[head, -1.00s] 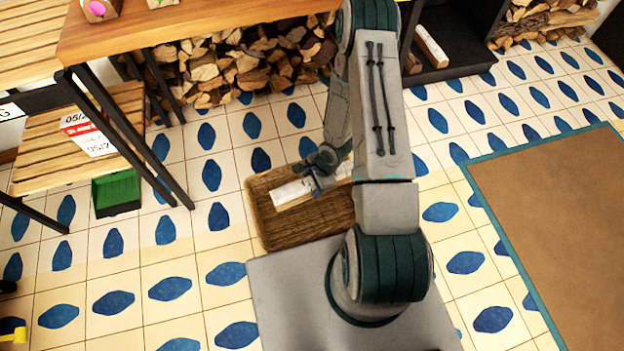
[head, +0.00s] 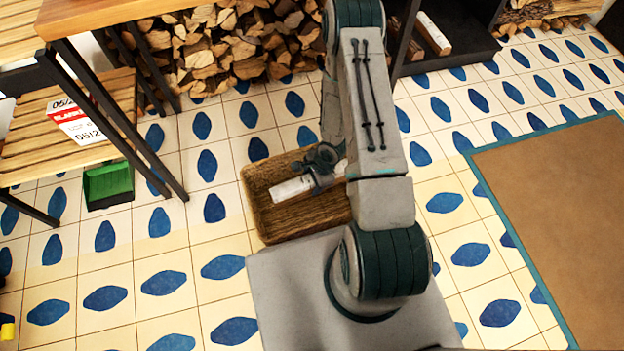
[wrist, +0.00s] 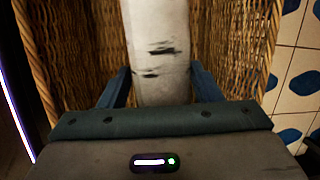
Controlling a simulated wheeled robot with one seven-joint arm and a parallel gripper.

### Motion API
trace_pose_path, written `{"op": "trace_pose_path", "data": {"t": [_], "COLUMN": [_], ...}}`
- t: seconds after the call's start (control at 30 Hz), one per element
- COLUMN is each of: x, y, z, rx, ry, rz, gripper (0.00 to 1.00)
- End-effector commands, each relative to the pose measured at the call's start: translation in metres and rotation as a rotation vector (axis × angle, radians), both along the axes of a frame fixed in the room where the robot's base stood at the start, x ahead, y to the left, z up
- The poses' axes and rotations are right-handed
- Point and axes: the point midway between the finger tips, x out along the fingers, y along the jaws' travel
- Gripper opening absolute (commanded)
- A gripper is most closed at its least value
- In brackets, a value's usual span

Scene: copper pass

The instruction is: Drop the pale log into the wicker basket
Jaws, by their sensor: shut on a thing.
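The pale log (head: 293,188) has whitish bark with dark marks. In the wrist view the log (wrist: 158,45) runs up the middle between my fingers. My gripper (head: 322,172) is shut on the log; in the wrist view its blue fingers (wrist: 158,88) press on both sides. The wicker basket (head: 262,215) stands on the floor just ahead of my base. The basket's woven walls (wrist: 245,45) flank the log on both sides in the wrist view. The log is over or within the basket opening; its exact height is unclear. My arm hides the basket's right part.
Split firewood (head: 235,50) is stacked under a wooden table (head: 110,12) behind the basket. A slatted bench (head: 65,130) and a green dustpan (head: 108,184) are at left. A brown mat (head: 560,200) lies at right. Tiled floor between is clear.

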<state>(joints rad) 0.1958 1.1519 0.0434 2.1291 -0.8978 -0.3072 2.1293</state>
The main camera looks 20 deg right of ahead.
Motion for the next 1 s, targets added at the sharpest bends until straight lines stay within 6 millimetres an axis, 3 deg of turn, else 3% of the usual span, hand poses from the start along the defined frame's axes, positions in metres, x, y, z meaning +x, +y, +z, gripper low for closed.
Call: {"op": "trace_pose_path", "data": {"t": [0.1,0.13,0.2,0.57,0.67,1.0], "x": [0.001,0.001,0.0,0.0,-0.001,-0.009], "y": [0.0,0.0,0.0,-0.001,-0.005,-0.025], "z": [0.001,0.001,0.001,0.006,0.02,0.096], "rx": [0.0,0.0,0.0,0.0,0.002,0.001], "ry": [-0.001,-0.001,-0.001,-0.001,-0.002,-0.003], "rz": [0.001,0.001,0.001,-0.001,-0.003,-0.004], "gripper": [0.13,0.66,0.84,0.84,0.84,0.84]}}
